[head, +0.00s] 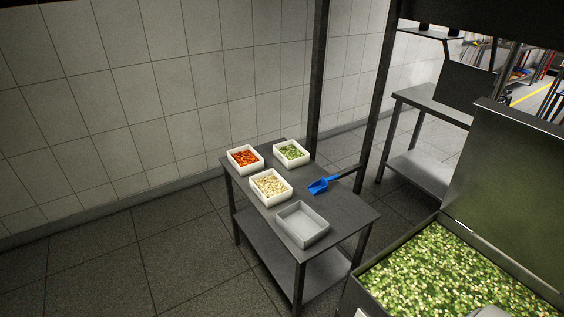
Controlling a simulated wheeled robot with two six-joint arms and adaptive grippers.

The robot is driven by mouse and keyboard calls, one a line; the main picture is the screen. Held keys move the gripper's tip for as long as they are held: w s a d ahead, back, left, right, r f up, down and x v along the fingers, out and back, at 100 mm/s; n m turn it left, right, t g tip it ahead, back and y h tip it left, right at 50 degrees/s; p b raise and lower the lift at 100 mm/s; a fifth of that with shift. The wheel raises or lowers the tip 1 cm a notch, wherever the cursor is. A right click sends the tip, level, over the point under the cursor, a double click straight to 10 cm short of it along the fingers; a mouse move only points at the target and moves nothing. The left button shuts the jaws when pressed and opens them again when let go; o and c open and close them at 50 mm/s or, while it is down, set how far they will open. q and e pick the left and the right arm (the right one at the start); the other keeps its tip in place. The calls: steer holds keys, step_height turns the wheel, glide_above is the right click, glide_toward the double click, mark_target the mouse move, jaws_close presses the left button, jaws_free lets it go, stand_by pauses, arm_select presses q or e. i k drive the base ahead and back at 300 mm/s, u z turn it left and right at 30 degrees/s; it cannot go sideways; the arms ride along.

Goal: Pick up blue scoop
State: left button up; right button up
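A blue scoop (319,186) with a dark handle lies on the dark table (345,206), near its right edge. Its handle points up and to the right. It is clear of the bins around it. Neither of my grippers shows in the head view. A pale rounded shape at the bottom right edge is cut off, and I cannot tell what it is.
White bins with orange pieces (245,158), green pieces (291,152) and pale pieces (270,187) stand on the table. An empty grey bin (302,225) sits at its front. A large metal hopper of green pieces (425,275) is at right. Dark posts rise behind the table.

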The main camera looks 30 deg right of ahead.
mark_target(317, 188)
steer(key=i, duration=1.95)
steer(key=z, duration=3.35)
